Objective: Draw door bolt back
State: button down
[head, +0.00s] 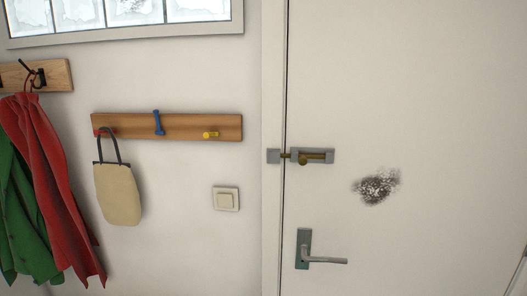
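The door bolt (312,156) is a grey plate with a brass rod and a small round knob, mounted on the white door (440,90) near its left edge. The rod spans the gap at the door's edge and reaches a grey keeper (273,156) on the frame. The knob (303,162) hangs at the left part of the plate. A grey lever handle (325,260) sits lower on the door. My gripper does not show in the head view.
Left of the frame are a light switch (226,199) and a wooden peg rail (190,127) with a cream bag (118,193). Red (55,180) and green (22,220) coats hang at far left. A dark smudge (377,187) marks the door.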

aim_at(302, 160)
jog(key=u, duration=0.2)
jog(key=i, duration=0.95)
jog(key=z, duration=0.4)
